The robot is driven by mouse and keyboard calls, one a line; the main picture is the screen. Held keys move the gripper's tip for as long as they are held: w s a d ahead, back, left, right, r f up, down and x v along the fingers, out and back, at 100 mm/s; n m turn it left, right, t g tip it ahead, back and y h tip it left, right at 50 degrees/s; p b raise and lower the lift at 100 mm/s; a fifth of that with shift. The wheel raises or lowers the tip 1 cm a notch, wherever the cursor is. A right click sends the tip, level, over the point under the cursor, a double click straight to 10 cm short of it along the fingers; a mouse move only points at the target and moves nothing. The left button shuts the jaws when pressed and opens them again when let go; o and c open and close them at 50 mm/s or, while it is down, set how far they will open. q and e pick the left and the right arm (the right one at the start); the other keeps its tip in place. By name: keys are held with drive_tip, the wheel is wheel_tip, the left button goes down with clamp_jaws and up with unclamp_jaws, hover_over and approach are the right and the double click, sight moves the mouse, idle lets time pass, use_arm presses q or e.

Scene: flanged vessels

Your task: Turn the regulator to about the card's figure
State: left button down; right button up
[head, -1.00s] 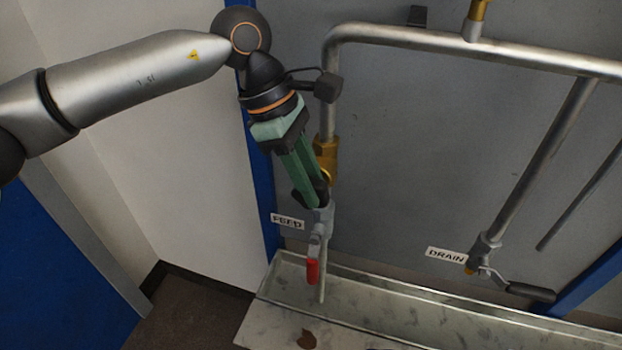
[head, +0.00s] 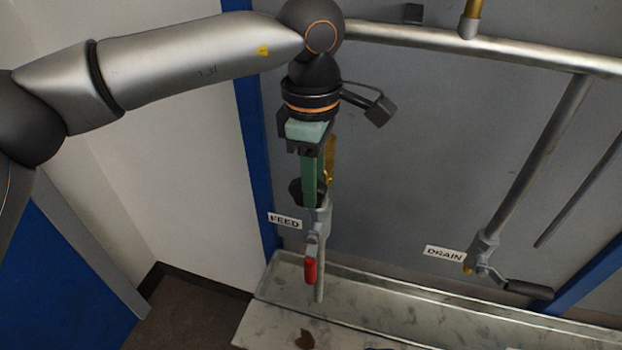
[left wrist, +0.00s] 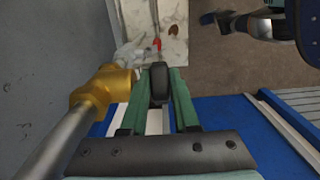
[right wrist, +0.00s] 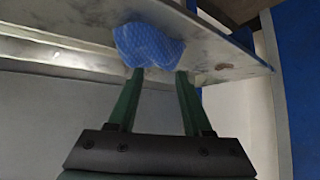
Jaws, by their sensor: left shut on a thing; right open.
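The regulator's black knob (head: 295,190) is on the feed pipe, beside the FEED label (head: 285,221) in the head view. My left gripper (head: 312,194) comes down on it from above, nearly upright. In the left wrist view the knob (left wrist: 159,84) sits between the two green fingers, which are shut on it. The fingers hide part of the knob and any scale on it. No card with a figure shows in any view. My right gripper (right wrist: 158,76) is open, its fingertips near a blue cloth (right wrist: 148,46); I cannot tell whether they touch it.
A red-handled valve (head: 310,270) hangs just below the regulator. A brass fitting (left wrist: 104,86) is close beside my left fingers. A metal trough (head: 420,292) runs below. The drain valve (head: 485,252) with its DRAIN label (head: 444,254) is at the right. The grey panel between them is clear.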

use_arm(q)
drive_tip(key=shift+d+y, duration=0.15)
drive_tip(key=shift+y, duration=0.65)
drive_tip(key=shift+t, duration=0.3)
drive_tip(key=c, duration=0.9)
unclamp_jaws()
drive_tip(key=shift+c, duration=0.2)
wheel_tip(320, 180, up, 12)
drive_tip(key=d, duration=0.1)
drive_tip(key=shift+s+d+r, duration=0.2)
drive_tip(key=shift+s+d, duration=0.15)
drive_tip(key=shift+f, duration=0.1)
